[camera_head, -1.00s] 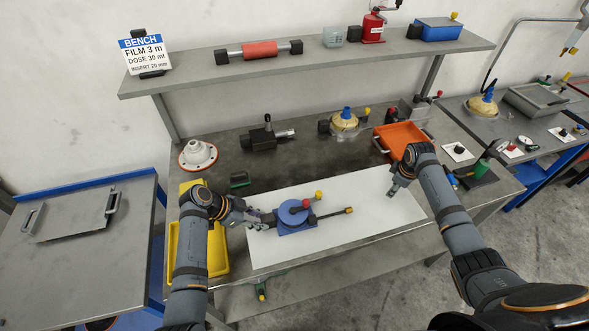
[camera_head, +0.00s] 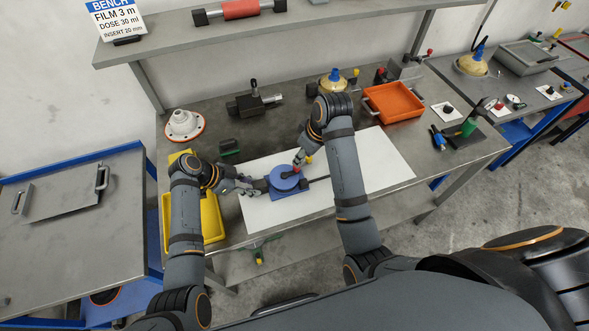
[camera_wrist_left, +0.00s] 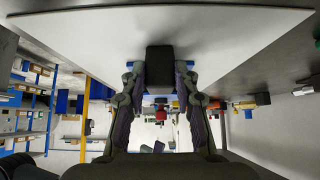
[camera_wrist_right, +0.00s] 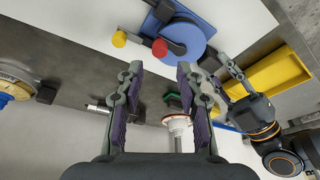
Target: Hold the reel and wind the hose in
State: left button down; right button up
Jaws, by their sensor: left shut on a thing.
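The blue reel (camera_head: 284,180) lies on the white sheet (camera_head: 385,158) on the bench. My left gripper (camera_head: 254,187) is shut on the reel's black grip block (camera_wrist_left: 160,62), at the reel's left side. My right gripper (camera_head: 299,158) is open and empty, close to the red knob; its fingers (camera_wrist_right: 159,78) stand apart with nothing between them. The dark hose to the right of the reel is partly hidden by my right arm.
A yellow tray (camera_head: 211,216) stands left of the sheet, partly under my left arm. A white flanged part (camera_head: 184,125), a black clamp-like part (camera_head: 252,102) and an orange tray (camera_head: 394,101) stand behind. The sheet's right part is clear.

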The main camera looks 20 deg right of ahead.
aim_at(291, 171)
jog(key=shift+x, duration=3.55)
jog(key=shift+d, duration=0.1)
jog(key=shift+w+d+r+n, duration=0.1)
jog(key=shift+w+n, duration=0.05)
jog(key=shift+n, duration=0.75)
jog(key=n, duration=0.2)
jog(key=n+g+y, duration=0.1)
jog(key=n, duration=0.2)
jog(key=shift+w+d+g, duration=0.1)
jog(key=shift+w+g, duration=0.05)
jog(key=shift+g, duration=0.15)
jog(key=n+g, duration=0.1)
jog(key=n, duration=0.4)
jog(key=shift+w, duration=0.15)
jog(key=n+g, duration=0.1)
jog(key=n, duration=0.1)
jog(key=shift+n, duration=0.3)
jog(key=n+g, duration=0.1)
jog(key=n, duration=0.2)
jog(key=n+g, duration=0.1)
jog(key=n, duration=0.3)
jog(key=shift+w+a+h, duration=0.15)
jog(key=shift+a+h, duration=0.1)
jog(key=shift+h, duration=0.15)
jog(key=n, duration=0.3)
jog(key=n+h, duration=0.1)
jog(key=n, duration=0.2)
jog(key=shift+a+g+h, duration=0.1)
jog(key=shift+g+h, duration=0.2)
